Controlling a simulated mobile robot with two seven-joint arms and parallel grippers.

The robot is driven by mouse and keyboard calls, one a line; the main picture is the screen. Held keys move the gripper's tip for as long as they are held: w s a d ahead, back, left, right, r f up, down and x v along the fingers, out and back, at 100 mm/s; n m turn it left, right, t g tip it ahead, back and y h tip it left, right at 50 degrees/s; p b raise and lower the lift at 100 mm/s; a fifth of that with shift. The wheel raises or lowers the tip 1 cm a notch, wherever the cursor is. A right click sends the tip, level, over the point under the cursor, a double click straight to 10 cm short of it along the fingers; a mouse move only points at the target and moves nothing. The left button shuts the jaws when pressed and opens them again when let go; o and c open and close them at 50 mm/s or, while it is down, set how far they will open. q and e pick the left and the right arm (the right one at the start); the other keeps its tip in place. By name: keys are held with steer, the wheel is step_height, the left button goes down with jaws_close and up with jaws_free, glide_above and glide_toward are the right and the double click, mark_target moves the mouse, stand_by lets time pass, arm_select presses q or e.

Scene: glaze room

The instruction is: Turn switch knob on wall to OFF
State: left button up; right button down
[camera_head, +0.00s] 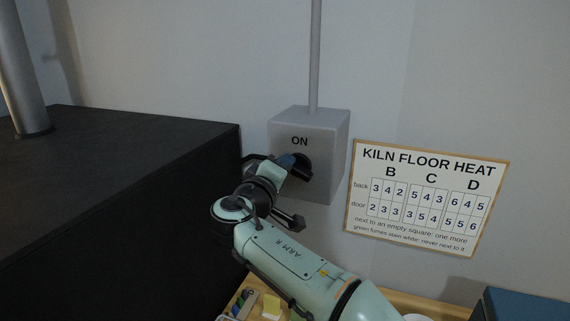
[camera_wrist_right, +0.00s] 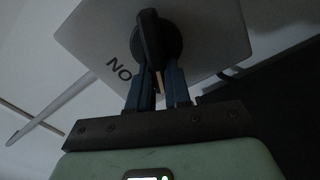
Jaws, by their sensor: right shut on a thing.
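The grey switch box (camera_head: 331,160) is on the wall in the head view, with a conduit running up from its top. The word ON shows on its front, above a dark knob (camera_head: 304,167) that my right gripper partly hides. The right wrist view shows the box (camera_wrist_right: 205,42) tilted, with the black knob handle (camera_wrist_right: 150,40) on a round base. My right gripper (camera_wrist_right: 160,92) is shut on the lower end of the handle, with a blue finger on either side. Any OFF mark is hidden or out of view. My left gripper is not in view.
A large black block (camera_head: 110,170) with a pipe (camera_head: 22,80) stands at the left, close to my right wrist. A KILN FLOOR HEAT sign (camera_head: 427,198) is on the wall at right. A wooden surface with small items (camera_head: 271,306) and a blue box (camera_head: 520,305) are below.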

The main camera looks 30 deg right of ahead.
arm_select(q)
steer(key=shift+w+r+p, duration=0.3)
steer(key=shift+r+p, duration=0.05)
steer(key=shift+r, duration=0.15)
arm_select(e)
steer(key=shift+f+n, duration=0.15)
steer(key=shift+n, duration=1)
steer(key=shift+f+n, duration=0.15)
steer(key=shift+n, duration=1)
steer(key=c, duration=1.1)
jaws_free()
steer(key=shift+w+f, duration=0.15)
steer(key=shift+o, duration=0.2)
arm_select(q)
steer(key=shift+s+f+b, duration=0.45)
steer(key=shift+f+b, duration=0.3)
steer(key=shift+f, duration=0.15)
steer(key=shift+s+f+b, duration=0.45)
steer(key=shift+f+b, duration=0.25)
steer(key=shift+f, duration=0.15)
arm_select(e)
steer(key=v, duration=1.3)
steer(key=shift+s, duration=0.2)
